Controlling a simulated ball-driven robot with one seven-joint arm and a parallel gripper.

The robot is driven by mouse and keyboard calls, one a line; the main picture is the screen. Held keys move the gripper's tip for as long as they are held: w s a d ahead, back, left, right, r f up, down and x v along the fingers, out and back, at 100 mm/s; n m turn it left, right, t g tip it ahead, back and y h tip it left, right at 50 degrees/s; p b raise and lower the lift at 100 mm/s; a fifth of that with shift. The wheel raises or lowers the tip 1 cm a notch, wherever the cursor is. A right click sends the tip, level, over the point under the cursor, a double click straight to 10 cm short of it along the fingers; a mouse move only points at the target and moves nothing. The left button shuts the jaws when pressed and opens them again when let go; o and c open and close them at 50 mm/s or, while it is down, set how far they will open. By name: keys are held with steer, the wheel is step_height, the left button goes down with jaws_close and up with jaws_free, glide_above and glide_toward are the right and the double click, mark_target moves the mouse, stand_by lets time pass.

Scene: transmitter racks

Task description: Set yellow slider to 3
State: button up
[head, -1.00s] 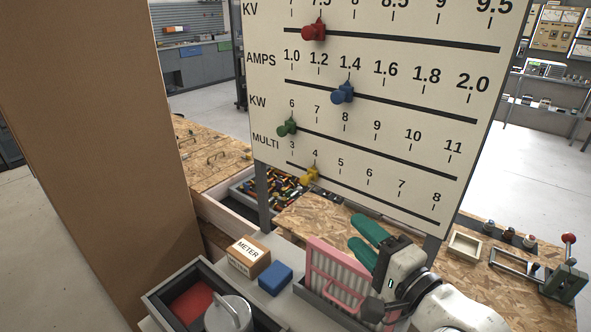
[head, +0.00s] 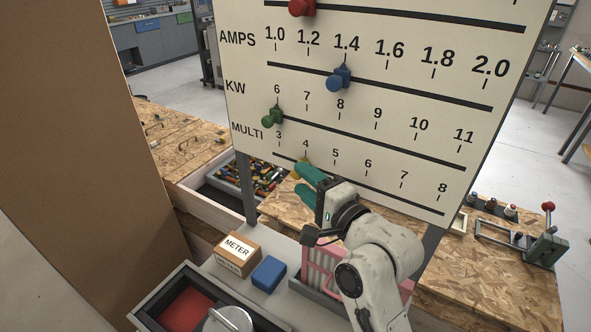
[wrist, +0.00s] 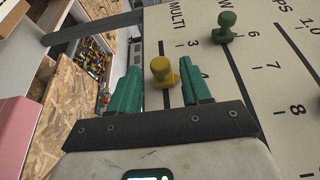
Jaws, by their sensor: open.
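The yellow slider (head: 299,170) sits on the MULTI track, the lowest on the white panel (head: 370,130), at about the 4 mark. In the head view my gripper (head: 307,184) partly hides it. In the wrist view the yellow slider (wrist: 163,72) shows its round knob just ahead of the space between my two green fingers. The fingers are spread open and empty. I cannot tell whether either finger touches the knob. The 3 mark lies to the slider's left in the head view.
The green slider (head: 271,116) is close above, on the KW track near 6. The blue slider (head: 339,78) and red slider (head: 301,7) are higher. A METER box (head: 238,254), blue block (head: 269,273) and pink rack (head: 318,262) stand below. A tall brown board (head: 70,120) is at left.

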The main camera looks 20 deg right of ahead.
mark_target(296, 178)
steer(key=shift+x, duration=1.75)
steer(key=shift+c, duration=0.4)
jaws_close()
